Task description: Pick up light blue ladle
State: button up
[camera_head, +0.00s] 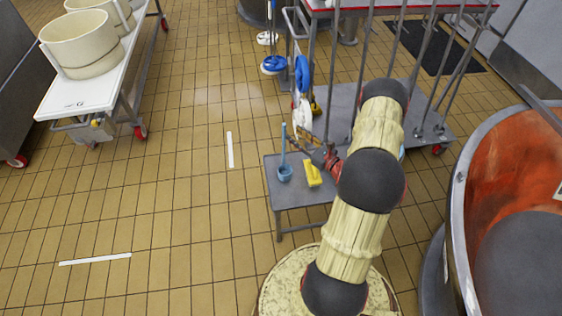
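The light blue ladle (285,172) stands on a small grey table. Its bowl rests on the table top and its thin handle points upward. My gripper (304,141) is just right of the handle, above the table and pointing left toward it. A gap seems to show between gripper and handle, but I cannot tell for sure whether they touch. The fingers are small and dark in this view, so whether they are open or shut is unclear.
A yellow tool (313,173) lies right of the ladle on the grey table (300,195). Behind stands a grey platform trolley (345,100) with upright poles. A copper vat (515,200) fills the right side. A white-topped trolley (85,92) stands left. The tiled floor at left centre is clear.

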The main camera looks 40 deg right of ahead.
aim_at(285, 128)
jog(key=w, duration=0.2)
jog(key=w+b, duration=0.1)
jog(key=w, duration=0.1)
jog(key=w+b, duration=0.1)
jog(key=w, duration=0.2)
jog(key=shift+a+r, duration=0.1)
jog(key=shift+a, duration=0.25)
jog(key=shift+r, duration=0.1)
jog(key=shift+c, duration=0.4)
jog(key=c, duration=0.8)
